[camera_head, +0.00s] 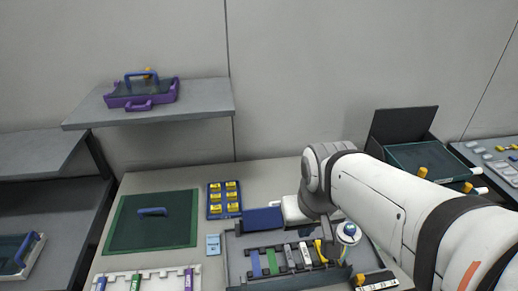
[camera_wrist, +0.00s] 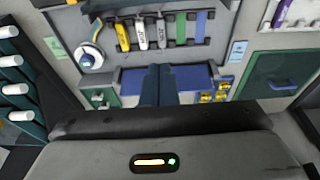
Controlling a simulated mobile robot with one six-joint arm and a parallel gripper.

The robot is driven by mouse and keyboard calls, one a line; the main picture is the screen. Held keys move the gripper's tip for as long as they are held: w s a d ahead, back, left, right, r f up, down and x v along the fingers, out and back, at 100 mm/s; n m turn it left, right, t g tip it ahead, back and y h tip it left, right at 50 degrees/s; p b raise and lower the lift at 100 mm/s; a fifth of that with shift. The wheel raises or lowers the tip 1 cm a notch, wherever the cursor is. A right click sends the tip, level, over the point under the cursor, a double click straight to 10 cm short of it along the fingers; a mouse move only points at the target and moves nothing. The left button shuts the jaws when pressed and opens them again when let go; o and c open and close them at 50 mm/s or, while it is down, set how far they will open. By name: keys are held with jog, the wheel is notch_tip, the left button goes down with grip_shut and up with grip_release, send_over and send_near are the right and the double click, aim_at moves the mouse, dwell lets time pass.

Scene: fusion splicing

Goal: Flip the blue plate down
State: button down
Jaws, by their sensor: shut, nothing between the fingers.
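The blue plate (camera_head: 262,219) is a flat panel at the back edge of the grey workstation tray. In the head view its right side is hidden by my arm. In the wrist view the blue plate (camera_wrist: 191,78) shows on both sides of my fingers. My gripper (camera_wrist: 157,70) is shut and empty, with its dark fingers overlapping the middle of the plate in that view. I cannot tell whether the fingertips touch it. In the head view my arm covers much of the right part of the tray, and my fingertips are not clear.
Several coloured holders (camera_head: 271,260) lie in the tray beside a white spool (camera_head: 348,232). A blue rack with yellow pieces (camera_head: 223,198) and a green lidded box (camera_head: 150,222) stand to the left. A shelf (camera_head: 200,98) holds a purple case. An open dark box (camera_head: 415,155) is at the right.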

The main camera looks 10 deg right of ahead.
jog(key=w+f+g+p, duration=0.1)
jog(key=w+p, duration=0.1)
jog(key=w, duration=1)
jog(key=w+a+f+g+p, duration=0.1)
jog(key=w+f+p, duration=0.1)
jog(key=w, duration=1)
jog(key=shift+w+p, duration=0.25)
jog(key=shift+p, duration=0.25)
jog(key=shift+a, duration=0.1)
jog(key=s+f+p, duration=0.2)
jog(key=s+f, duration=0.1)
jog(key=f, duration=0.6)
jog(key=shift+s, duration=0.15)
jog(key=shift+s+r+t+b, duration=0.15)
jog(key=shift+s+t+b, duration=0.15)
jog(key=shift+t+b, duration=0.35)
